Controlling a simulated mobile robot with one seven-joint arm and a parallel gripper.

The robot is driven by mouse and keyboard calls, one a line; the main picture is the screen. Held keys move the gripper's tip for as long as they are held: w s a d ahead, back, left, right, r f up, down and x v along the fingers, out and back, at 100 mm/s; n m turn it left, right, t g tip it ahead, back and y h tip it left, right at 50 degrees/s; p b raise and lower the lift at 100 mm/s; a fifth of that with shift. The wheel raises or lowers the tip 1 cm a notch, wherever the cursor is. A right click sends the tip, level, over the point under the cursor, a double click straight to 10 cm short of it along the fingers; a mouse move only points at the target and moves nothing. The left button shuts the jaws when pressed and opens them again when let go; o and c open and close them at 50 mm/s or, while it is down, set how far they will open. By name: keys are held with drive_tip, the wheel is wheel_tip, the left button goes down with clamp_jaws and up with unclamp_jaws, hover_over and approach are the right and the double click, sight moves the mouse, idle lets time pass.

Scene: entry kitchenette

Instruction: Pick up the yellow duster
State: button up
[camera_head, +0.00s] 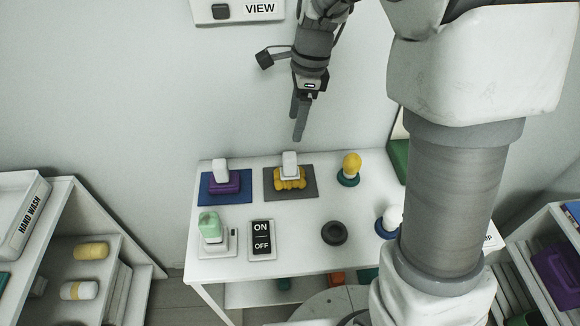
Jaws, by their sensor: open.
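The yellow duster (290,180) lies on a grey mat (304,193) at the back middle of the white table. It has a yellow fluffy bottom and a white upright handle (290,160). My gripper (299,122) is above and slightly right of the duster, pointing down, and holds nothing. Its fingers are seen nearly edge-on, and it is apart from the duster.
A purple duster (223,184) with a white handle sits on a blue mat to the left. A yellow-topped item (351,167), a green-topped item (210,226), an ON/OFF switch (261,240) and a dark ring (334,233) share the table (290,262). Shelves flank both sides.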

sight(288, 164)
drive_tip(key=f, duration=0.3)
drive_tip(key=a+f+b, duration=0.1)
drive_tip(key=f, duration=0.5)
drive_tip(key=shift+a+f+b, duration=0.2)
drive_tip(key=shift+f+b, duration=0.1)
drive_tip(key=shift+b, duration=0.1)
drive_tip(key=f, duration=0.1)
drive_tip(key=f+b, duration=0.1)
drive_tip(key=f, duration=0.3)
drive_tip(key=shift+a+f, duration=0.1)
drive_tip(key=shift+a, duration=0.15)
drive_tip(key=shift+s, duration=0.1)
clamp_jaws()
